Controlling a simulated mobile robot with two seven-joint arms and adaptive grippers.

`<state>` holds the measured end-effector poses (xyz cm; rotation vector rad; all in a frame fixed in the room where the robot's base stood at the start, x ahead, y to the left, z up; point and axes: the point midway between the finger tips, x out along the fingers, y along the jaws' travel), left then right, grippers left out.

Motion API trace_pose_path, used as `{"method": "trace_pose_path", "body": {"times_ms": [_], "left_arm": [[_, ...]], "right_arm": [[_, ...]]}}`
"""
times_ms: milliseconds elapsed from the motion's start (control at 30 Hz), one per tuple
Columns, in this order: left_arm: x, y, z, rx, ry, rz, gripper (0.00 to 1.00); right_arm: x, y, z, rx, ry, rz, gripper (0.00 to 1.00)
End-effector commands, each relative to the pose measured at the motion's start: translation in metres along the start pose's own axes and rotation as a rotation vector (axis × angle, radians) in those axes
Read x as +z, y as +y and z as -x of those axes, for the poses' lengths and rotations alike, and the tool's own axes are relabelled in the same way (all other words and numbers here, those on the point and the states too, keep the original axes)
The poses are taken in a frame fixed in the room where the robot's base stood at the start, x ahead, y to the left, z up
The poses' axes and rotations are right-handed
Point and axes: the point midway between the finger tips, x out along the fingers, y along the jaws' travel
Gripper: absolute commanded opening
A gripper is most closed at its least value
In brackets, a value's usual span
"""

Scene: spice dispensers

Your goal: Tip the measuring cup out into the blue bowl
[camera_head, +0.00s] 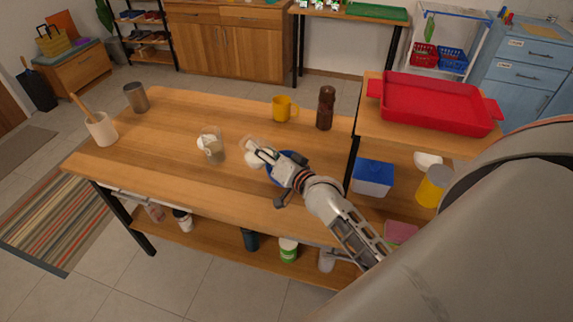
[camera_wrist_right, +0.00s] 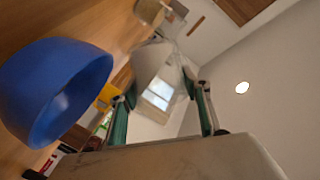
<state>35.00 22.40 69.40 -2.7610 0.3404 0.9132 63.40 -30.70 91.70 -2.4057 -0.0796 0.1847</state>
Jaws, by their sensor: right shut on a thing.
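My right gripper (camera_head: 268,160) is shut on the clear measuring cup (camera_head: 252,145) over the table. In the right wrist view, the see-through cup (camera_wrist_right: 158,75) sits between the green-padded fingers (camera_wrist_right: 160,88). Its exact tilt and its contents are hard to make out. The blue bowl (camera_head: 290,154) stands on the table just below and beside the gripper, partly hidden by it. In the right wrist view the bowl (camera_wrist_right: 88,72) is large at the left, apart from the cup in the picture. My left gripper is not in view.
A glass jar (camera_head: 215,152) stands left of the bowl. A yellow mug (camera_head: 283,109) and a brown pepper mill (camera_head: 325,108) stand behind. A utensil pot (camera_head: 101,129) and metal cup (camera_head: 136,97) are far left. A red tray (camera_head: 435,105) lies on the right shelf. The table's front left is clear.

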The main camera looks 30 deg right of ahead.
Motion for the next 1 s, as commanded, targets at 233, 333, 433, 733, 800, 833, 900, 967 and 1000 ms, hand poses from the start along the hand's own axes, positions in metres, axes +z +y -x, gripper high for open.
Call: {"method": "trace_pose_path", "body": {"times_ms": [233, 333, 433, 733, 800, 833, 900, 967, 1000], "left_arm": [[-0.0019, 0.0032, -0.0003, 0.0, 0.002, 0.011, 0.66], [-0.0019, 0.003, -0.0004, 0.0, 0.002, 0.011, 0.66], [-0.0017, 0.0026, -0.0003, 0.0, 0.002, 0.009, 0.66], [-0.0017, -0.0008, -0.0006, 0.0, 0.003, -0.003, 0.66], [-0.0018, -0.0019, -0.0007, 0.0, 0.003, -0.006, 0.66], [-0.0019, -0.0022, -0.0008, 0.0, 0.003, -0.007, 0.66], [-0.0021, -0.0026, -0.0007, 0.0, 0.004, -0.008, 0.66], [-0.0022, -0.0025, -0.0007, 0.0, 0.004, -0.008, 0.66], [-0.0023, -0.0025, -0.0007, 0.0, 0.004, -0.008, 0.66]], "right_arm": [[-0.0022, -0.0002, 0.0008, -0.013, 0.009, -0.031, 0.21], [-0.0019, 0.0004, 0.0008, -0.018, 0.013, -0.043, 0.21], [-0.0015, 0.0011, 0.0008, -0.024, 0.016, -0.055, 0.21], [0.0, 0.0032, 0.0008, -0.039, 0.027, -0.091, 0.21], [0.0007, 0.0039, 0.0008, -0.042, 0.029, -0.1, 0.21], [0.0008, 0.0042, 0.0009, -0.043, 0.03, -0.104, 0.21], [0.0008, 0.0042, 0.0008, -0.048, 0.033, -0.112, 0.21], [0.001, 0.0046, 0.0008, -0.051, 0.035, -0.119, 0.21], [0.0011, 0.0048, 0.0008, -0.053, 0.037, -0.123, 0.21]]}}
